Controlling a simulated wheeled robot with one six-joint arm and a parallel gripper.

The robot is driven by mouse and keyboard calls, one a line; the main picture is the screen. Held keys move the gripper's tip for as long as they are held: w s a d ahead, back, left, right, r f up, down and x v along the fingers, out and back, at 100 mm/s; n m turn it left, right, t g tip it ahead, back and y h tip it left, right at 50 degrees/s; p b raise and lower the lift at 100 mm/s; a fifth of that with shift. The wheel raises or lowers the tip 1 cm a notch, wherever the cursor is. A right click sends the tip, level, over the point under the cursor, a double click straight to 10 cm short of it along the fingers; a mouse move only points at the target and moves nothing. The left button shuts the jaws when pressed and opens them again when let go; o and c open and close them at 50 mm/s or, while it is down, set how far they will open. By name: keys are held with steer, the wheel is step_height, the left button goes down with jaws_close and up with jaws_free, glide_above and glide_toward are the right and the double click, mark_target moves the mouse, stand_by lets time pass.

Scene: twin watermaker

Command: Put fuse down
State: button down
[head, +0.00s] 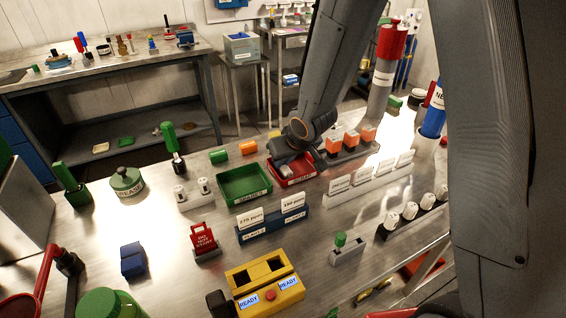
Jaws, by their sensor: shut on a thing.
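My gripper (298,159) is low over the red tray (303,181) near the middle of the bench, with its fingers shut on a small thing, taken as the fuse. The fuse is mostly hidden by the gripper and arm, and I cannot tell whether it touches the tray floor. The green tray (246,198), labelled SPARES, stands directly left of the red tray.
A yellow box (265,288) with READY displays stands in front. A blue holder with white labelled blocks (274,226) sits before the trays. Orange-topped parts (351,140) stand close right of my gripper. A green-topped tool (171,143) stands upright behind left.

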steer(key=c, duration=1.8)
jaws_free()
steer(key=p+v, duration=0.5)
steer(key=v, duration=0.7)
steer(key=s+d+m+h, duration=0.1)
steer(key=s+d, duration=0.1)
steer(key=d, duration=0.1)
steer(key=s+d+r+m+g, duration=0.1)
steer(key=s+d, duration=0.1)
steer(key=d, duration=0.2)
steer(key=s+d+m+h, duration=0.1)
steer(key=s+d, duration=0.1)
steer(key=d, duration=0.1)
steer(key=shift+s+d+r+g+h, duration=0.15)
steer(key=shift+s+r+g+h, duration=0.15)
steer(key=shift+g, duration=0.1)
steer(key=s+d+m+g, duration=0.1)
steer(key=s+d+g, duration=0.1)
steer(key=s, duration=0.6)
steer(key=shift+s+r+m+g, duration=0.25)
steer(key=shift+s+m+g, duration=0.05)
steer(key=shift+s, duration=0.05)
